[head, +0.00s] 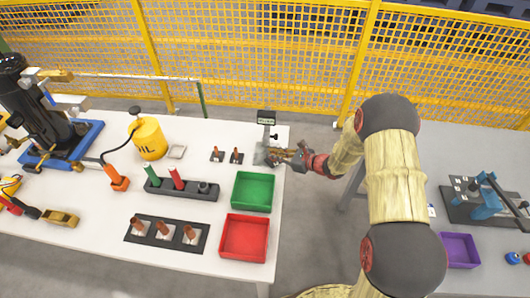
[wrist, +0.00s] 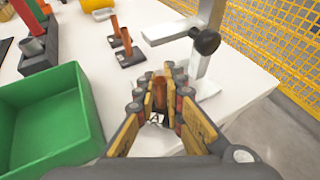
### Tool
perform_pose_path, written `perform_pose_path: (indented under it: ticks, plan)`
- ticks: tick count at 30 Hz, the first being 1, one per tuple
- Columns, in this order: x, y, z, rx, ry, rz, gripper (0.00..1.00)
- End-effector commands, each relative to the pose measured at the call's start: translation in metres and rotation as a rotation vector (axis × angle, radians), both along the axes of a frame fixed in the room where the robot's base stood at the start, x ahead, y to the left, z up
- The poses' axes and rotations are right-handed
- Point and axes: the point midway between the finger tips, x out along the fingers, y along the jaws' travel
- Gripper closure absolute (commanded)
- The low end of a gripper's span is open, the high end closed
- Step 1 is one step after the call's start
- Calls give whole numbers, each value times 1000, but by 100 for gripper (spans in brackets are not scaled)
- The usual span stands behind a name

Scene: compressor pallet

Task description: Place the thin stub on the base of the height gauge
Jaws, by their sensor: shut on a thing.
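My gripper (wrist: 165,100) is shut on a copper-coloured stub (wrist: 159,84), which stands between the fingers. A white patch with a dark letter shows below it. The height gauge (head: 266,122) stands at the table's right rear corner, with a small display on top. In the wrist view its post (wrist: 207,45), side arm and black knob rise just beyond my fingers. Its pale base (wrist: 208,86) shows beside and behind the fingertips. In the head view my gripper (head: 282,155) is at the base's right side. The fingers hide the stub's lower end, so I cannot tell whether it touches the base.
Two copper stubs on dark feet (head: 226,156) stand left of the gauge. A green bin (head: 235,192) and a red bin (head: 225,237) are nearer. A black rack (head: 127,236) holds three more stubs. The table's right edge is close to the gauge; yellow fencing stands behind.

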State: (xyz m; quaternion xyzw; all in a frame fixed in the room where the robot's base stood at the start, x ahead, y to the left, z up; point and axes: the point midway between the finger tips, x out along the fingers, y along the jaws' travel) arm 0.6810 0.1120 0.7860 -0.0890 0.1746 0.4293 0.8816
Motion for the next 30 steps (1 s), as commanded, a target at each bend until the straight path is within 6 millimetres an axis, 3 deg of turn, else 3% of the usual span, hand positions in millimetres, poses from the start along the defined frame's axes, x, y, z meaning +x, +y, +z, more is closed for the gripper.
perform_pose_path:
  ticks: [11, 25, 26, 30]
  plan:
    - [27, 35, -1, 1, -2, 0, 100]
    - [26, 32, -9, 1, -1, -1, 100]
    - [25, 32, -9, 1, -1, -1, 88]
    - [25, 32, -8, 1, -1, -1, 80]
